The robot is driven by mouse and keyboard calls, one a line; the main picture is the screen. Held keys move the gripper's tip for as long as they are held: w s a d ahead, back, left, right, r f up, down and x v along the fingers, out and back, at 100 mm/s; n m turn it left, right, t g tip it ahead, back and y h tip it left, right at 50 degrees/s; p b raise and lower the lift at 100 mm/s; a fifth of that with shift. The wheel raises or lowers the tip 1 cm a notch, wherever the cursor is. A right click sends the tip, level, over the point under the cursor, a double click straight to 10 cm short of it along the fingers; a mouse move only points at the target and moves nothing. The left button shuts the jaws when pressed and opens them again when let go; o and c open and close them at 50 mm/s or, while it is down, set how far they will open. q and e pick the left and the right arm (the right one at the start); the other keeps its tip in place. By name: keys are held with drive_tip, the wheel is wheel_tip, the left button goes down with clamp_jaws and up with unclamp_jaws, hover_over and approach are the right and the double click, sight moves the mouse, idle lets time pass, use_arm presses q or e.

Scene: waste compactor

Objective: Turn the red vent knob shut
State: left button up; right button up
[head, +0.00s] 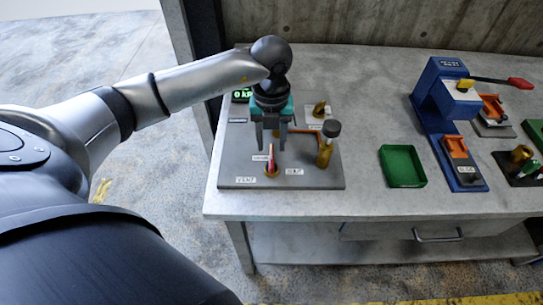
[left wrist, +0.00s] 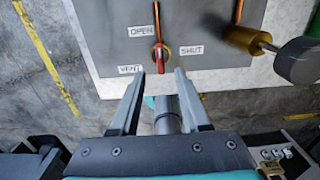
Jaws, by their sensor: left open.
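The red vent knob (head: 271,160) sits on a brass base near the front of the grey panel (head: 230,165). In the left wrist view the red knob (left wrist: 160,60) is a narrow bar lying roughly along the picture's vertical, by the labels OPEN (left wrist: 142,30), SHUT (left wrist: 190,50) and VENT (left wrist: 129,69). My left gripper (head: 270,148) is open and points down over the panel. In the left wrist view the fingertips (left wrist: 159,76) lie either side of the knob's line, with the knob just past them. I see no contact. My right gripper is not in view.
A brass valve with a dark cap (head: 327,143) stands right of the knob. A green tray (head: 402,166) and a blue press (head: 448,110) with a red-tipped lever are farther right on the table. The bench top between panel and tray is clear.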

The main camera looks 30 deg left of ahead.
sight(271, 161)
use_arm(q)
wheel_tip(271, 161, down, 6)
drive_tip(key=shift+c, duration=0.3)
clamp_jaws()
idle(0.3)
